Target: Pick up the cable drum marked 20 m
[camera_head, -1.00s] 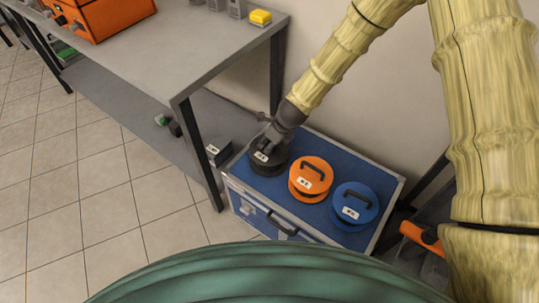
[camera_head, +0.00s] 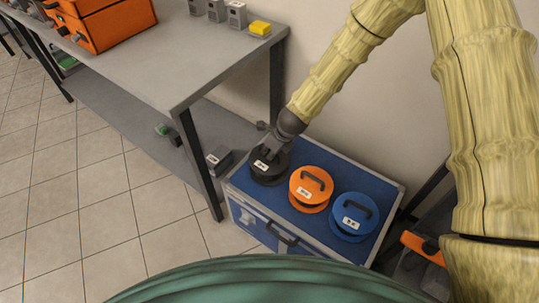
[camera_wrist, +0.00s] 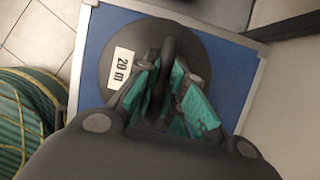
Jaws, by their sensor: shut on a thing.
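The black cable drum (camera_head: 270,172) sits at the left end of the blue case's top, left of the other drums. In the wrist view its white label reads 20 m, and the dark drum (camera_wrist: 112,43) lies below my gripper. My gripper (camera_wrist: 166,75) is shut on the drum's upright black handle, with teal finger pads on both sides of it. In the head view my gripper (camera_head: 273,151) reaches down onto the drum and hides part of its top. I cannot tell whether the drum is clear of the case.
An orange drum (camera_head: 309,188) and a blue drum (camera_head: 353,218) stand to the right on the blue case (camera_head: 290,223). A grey table (camera_head: 150,65) with orange boxes (camera_head: 110,28) and a yellow block (camera_head: 260,28) stands at left. A wall is behind. Tiled floor is free in front.

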